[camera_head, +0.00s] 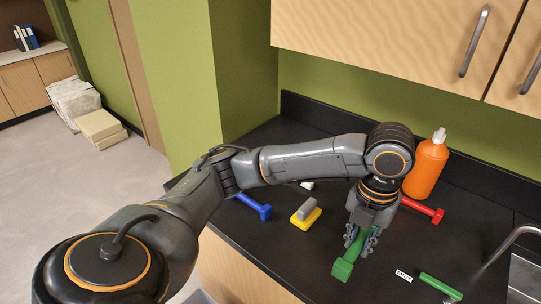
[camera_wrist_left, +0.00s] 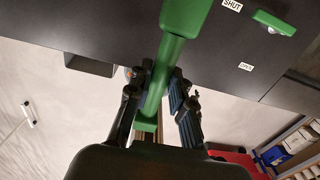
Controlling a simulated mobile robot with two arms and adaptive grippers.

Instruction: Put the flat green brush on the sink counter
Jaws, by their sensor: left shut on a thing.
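The flat green brush (camera_head: 342,269) has a green handle and a broad block-like head. My left gripper (camera_head: 361,239) points down over the dark counter (camera_head: 262,240) and is shut on the brush's handle. In the left wrist view the brush (camera_wrist_left: 183,18) runs up from between the fingers of the left gripper (camera_wrist_left: 159,88), its head away from the palm. The head lies over the counter near its front edge; I cannot tell if it touches the surface. My right gripper is not in view.
A blue tool (camera_head: 254,207), a yellow block with grey grip (camera_head: 306,215), a red tool (camera_head: 424,210) and an orange bottle (camera_head: 427,168) stand around the arm. A smaller green item (camera_head: 440,286) and a label (camera_head: 403,275) lie near the faucet (camera_head: 497,254). Cabinets (camera_head: 400,32) hang above.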

